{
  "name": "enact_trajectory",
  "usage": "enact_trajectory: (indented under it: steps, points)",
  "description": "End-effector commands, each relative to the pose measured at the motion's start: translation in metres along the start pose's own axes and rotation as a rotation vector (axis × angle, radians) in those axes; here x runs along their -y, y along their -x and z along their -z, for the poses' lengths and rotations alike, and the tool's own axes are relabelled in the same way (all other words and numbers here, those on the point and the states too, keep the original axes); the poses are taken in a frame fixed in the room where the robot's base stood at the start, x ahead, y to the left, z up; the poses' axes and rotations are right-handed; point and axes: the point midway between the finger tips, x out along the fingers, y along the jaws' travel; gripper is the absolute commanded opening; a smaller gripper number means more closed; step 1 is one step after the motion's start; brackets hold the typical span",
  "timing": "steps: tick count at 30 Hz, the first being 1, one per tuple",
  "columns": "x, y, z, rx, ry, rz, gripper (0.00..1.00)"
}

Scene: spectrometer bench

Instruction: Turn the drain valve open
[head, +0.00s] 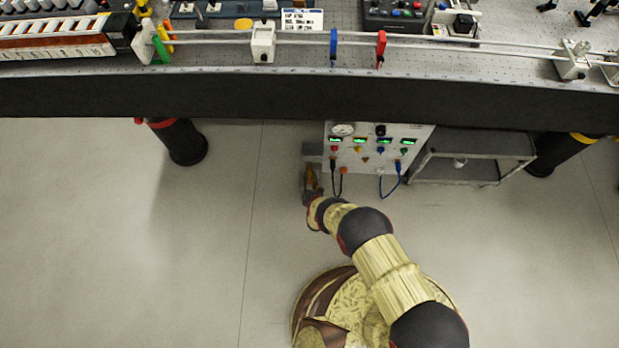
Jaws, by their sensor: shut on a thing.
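My gripper (311,184) is small in the head view, at the end of my arm, which reaches up from the bottom. It is low beside the left side of the white panel box (356,158) under the bench. It is shut on the drain valve's handle, which is mostly hidden by the fingers and wrist. A grey fitting (312,150) shows just above the gripper, against the box's left side. The handle's angle cannot be told at this size.
The optical bench (230,96) overhangs the box, with rails and instruments on top. Blue and dark cables (388,187) hang from the panel. A grey cart (475,150) stands to the right. Dark bench legs (183,143) stand either side. The floor left of my arm is clear.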

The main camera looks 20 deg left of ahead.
Motion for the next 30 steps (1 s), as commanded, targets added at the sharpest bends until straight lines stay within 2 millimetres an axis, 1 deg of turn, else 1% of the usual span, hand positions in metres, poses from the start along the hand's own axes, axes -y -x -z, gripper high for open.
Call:
enact_trajectory:
  steps: [2,3,12,23,26,30]
  points:
    - [0.000,0.000,0.000,-0.001,0.001,0.001,0.00]
    - [0.000,0.000,0.000,-0.001,0.001,0.001,0.21]
    - [0.000,0.000,0.000,0.000,0.002,0.001,0.38]
    - [0.000,0.002,0.000,-0.001,0.002,0.001,0.38]
    - [0.000,0.009,0.000,0.000,0.002,0.001,0.38]
    - [-0.001,0.028,0.000,-0.002,0.003,0.001,0.38]
